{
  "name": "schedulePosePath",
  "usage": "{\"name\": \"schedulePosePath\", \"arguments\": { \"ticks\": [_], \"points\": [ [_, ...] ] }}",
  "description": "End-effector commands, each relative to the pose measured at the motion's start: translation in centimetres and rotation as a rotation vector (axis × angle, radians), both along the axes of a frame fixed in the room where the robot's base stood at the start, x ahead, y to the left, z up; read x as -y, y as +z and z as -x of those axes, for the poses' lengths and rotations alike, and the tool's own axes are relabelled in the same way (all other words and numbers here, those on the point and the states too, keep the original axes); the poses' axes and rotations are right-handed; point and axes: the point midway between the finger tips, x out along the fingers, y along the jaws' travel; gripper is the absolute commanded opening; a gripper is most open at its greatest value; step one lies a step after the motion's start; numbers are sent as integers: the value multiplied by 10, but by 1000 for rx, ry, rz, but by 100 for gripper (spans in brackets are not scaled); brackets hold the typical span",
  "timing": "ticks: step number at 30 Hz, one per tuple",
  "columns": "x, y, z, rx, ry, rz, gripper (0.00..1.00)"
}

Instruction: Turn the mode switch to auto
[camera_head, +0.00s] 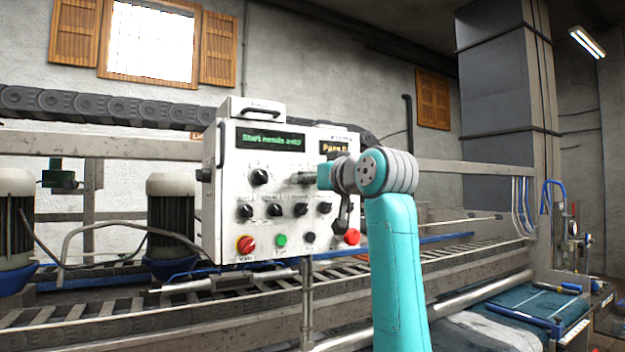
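A white control panel (228,222) faces me in the middle of the head view. It carries a black rotary knob (260,176) on its upper part and a row of smaller black knobs (274,209) below. The labels are too small to read, so I cannot tell which knob is the mode switch. My gripper and arm hide part of the panel's right side.
The panel also has a green text display (271,140), a red-yellow rotary switch (246,244), a green button (281,240) and a red button (352,236). A roller conveyor (150,312) and motors (172,212) are around it. Space before the panel's left half looks clear.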

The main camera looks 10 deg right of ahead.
Motion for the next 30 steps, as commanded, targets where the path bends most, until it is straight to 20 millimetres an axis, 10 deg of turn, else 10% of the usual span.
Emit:
{"name": "schedulePosePath", "arguments": {
  "ticks": [4,10,30],
  "points": [
    [0,0,0,0,0,0,51],
    [0,0,0,0,0,0,1],
    [0,0,0,-70,0,-215,0]
  ]
}}
